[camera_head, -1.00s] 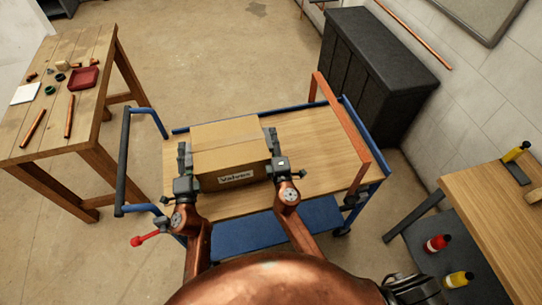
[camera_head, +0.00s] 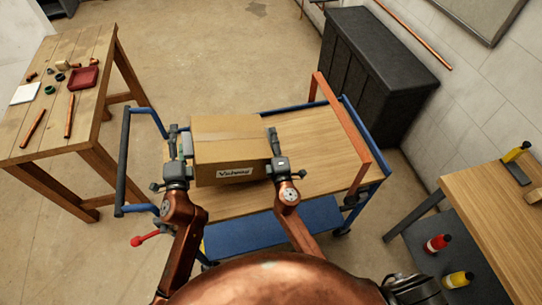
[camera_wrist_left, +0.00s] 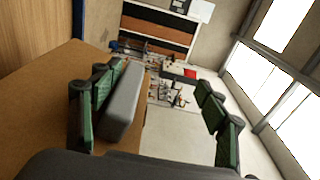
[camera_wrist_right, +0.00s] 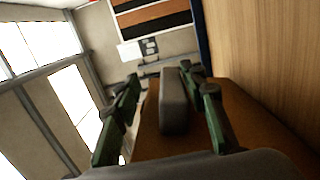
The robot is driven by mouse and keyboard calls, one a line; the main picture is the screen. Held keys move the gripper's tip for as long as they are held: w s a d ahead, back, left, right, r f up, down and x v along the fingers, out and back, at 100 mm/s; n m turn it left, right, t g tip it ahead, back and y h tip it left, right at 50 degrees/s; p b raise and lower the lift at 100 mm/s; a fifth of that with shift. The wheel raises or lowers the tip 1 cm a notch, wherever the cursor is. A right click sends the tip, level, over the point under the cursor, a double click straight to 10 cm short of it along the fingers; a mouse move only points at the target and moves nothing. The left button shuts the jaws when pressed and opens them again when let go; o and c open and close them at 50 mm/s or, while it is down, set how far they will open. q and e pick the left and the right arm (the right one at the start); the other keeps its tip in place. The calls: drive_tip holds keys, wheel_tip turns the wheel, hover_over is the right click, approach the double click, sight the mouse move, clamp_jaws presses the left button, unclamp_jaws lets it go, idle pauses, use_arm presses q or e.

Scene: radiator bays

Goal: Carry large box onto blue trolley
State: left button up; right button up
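The large brown cardboard box (camera_head: 228,150) with a white label sits on the wooden deck (camera_head: 305,150) of the blue trolley, toward its left end. My left gripper (camera_head: 179,142) is just left of the box. In the left wrist view its fingers (camera_wrist_left: 165,95) are spread, and a grey handle (camera_wrist_left: 123,108) on the box side is beside one finger, not clasped. My right gripper (camera_head: 274,140) is at the box's right side. In the right wrist view its fingers (camera_wrist_right: 160,95) are spread around another grey handle (camera_wrist_right: 174,100). The box's underside is hidden.
The trolley has a blue push handle (camera_head: 122,160) at left and an orange bar (camera_head: 343,125) at right. A wooden table (camera_head: 85,60) with small parts stands left. A dark cabinet (camera_head: 375,65) stands behind right, and another bench (camera_head: 495,215) at right. The deck's right half is clear.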

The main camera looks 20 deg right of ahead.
use_arm(q)
drive_tip(key=shift+r, duration=0.15)
use_arm(e)
drive_tip(key=o, duration=0.7)
drive_tip(key=shift+c, duration=0.2)
drive_tip(key=shift+s, duration=0.1)
drive_tip(key=s+a, duration=0.1)
drive_tip(key=s, duration=1)
drive_tip(key=shift+s, duration=0.4)
use_arm(q)
drive_tip(key=a+p, duration=0.2)
drive_tip(key=a, duration=0.5)
use_arm(e)
wheel_tip(320, 180, up, 3)
drive_tip(key=shift+f, duration=0.1)
use_arm(q)
drive_tip(key=shift+s, duration=0.1)
